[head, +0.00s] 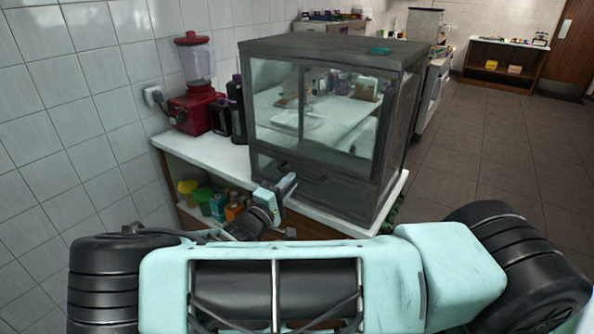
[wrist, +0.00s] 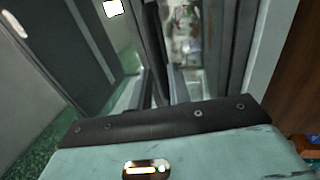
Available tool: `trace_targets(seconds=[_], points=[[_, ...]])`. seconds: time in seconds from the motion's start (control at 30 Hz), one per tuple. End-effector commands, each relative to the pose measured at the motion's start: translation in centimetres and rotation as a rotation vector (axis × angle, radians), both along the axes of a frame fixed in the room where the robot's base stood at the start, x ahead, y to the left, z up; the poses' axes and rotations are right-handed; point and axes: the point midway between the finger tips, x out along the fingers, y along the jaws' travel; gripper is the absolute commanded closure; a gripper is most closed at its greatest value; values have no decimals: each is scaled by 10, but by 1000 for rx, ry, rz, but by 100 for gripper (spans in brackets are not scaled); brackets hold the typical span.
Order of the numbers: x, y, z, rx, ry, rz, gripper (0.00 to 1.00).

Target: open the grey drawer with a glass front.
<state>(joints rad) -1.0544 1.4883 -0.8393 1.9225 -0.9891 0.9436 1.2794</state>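The grey cabinet (head: 310,45) with glass panes stands on the white counter. Its grey drawer (head: 345,190) is the low band under the large panes and looks shut. A dark bar handle (head: 310,178) runs along the drawer's front, left of its middle. My gripper (head: 290,184) is at the left end of this handle, close against the drawer front, and hides part of it. In the wrist view my gripper (wrist: 160,88) has a dark upright bar between its finger areas. I cannot tell whether the fingers press on it.
A red blender (head: 194,110) and dark bottles (head: 236,108) stand left of the cabinet. Coloured containers (head: 215,203) sit on the shelf under the counter (head: 200,150). The tiled wall is close on the left. The floor (head: 470,150) to the right is clear.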

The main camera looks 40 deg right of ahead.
Motion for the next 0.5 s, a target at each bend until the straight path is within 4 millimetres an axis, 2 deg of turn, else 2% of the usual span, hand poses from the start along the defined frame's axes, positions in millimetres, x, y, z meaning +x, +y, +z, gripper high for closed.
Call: trace_targets(seconds=[0.03,0.2,0.5], points=[[3,-10,4,0,1,-2,81],[11,-30,7,1,1,-1,81],[15,-41,8,1,1,1,81]])
